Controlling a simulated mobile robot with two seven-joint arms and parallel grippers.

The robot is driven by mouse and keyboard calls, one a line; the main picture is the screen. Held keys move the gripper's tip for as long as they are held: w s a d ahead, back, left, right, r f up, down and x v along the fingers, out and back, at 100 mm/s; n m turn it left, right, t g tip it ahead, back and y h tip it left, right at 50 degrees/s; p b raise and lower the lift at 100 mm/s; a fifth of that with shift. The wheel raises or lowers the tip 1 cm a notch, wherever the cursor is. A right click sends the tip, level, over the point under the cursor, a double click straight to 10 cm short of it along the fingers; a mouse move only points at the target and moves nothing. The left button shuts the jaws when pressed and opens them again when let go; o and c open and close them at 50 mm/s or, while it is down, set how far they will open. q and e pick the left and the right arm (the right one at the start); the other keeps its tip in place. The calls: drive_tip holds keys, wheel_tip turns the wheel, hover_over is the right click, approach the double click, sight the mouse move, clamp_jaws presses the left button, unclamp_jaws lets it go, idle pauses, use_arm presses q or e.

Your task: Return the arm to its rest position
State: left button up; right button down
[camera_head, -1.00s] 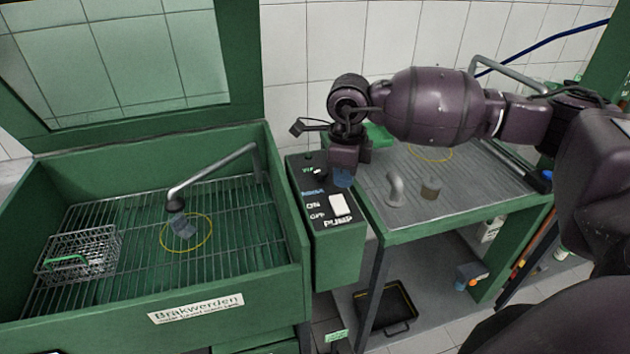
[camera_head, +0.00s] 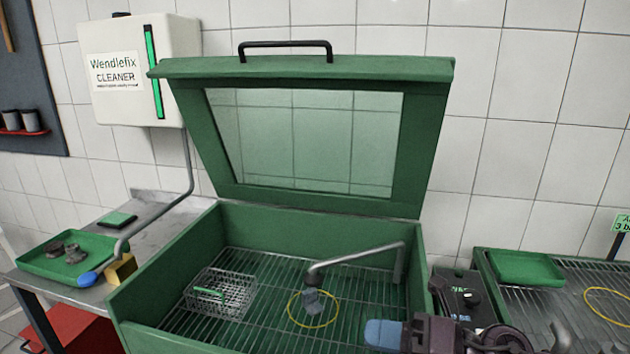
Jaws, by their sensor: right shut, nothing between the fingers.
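My right gripper (camera_head: 384,335) shows at the bottom of the head view, with its blue fingers pointing left and shut with nothing between them. Part of my dark purple right arm (camera_head: 470,338) shows behind it, at the lower right, and the rest is cut off by the bottom edge. The gripper appears in front of the right part of the green wash cabinet (camera_head: 270,220), whose lid (camera_head: 300,200) stands open. The control box (camera_head: 458,285) beside the cabinet is partly hidden by my arm. My left gripper is not in view.
Inside the cabinet are a wire basket (camera_head: 222,290), a bent spout (camera_head: 355,258) and a yellow ring (camera_head: 290,310) on the grate. A green tray (camera_head: 40,268) with dark parts lies on the left bench. A second green tray (camera_head: 527,268) lies on the right bench.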

drive_tip(key=w+d+r+m+t+h, duration=0.15)
drive_tip(key=d+m+t+h, duration=0.4)
drive_tip(key=m+t, duration=0.9)
drive_tip(key=s+d+f+m+g+h, duration=0.2)
drive_tip(key=d+f+m+h, duration=0.65)
drive_tip(key=m+h, duration=0.5)
drive_tip(key=s+d+f+m+g, duration=0.2)
drive_tip(key=s+f+m+g, duration=0.4)
drive_tip(key=s, duration=0.5)
drive_tip(key=s+d+f+m+g, duration=0.2)
drive_tip(key=s+f+m+g, duration=0.2)
drive_tip(key=s+f+g, duration=0.55)
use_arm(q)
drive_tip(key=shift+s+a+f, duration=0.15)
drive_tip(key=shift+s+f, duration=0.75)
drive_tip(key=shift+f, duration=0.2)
use_arm(e)
drive_tip(key=w+f+n+t+y, duration=0.1)
drive_tip(key=w+f+t, duration=0.5)
drive_tip(key=f+t, duration=0.3)
drive_tip(key=shift+d+t, duration=0.15)
drive_tip(key=shift+t, duration=0.15)
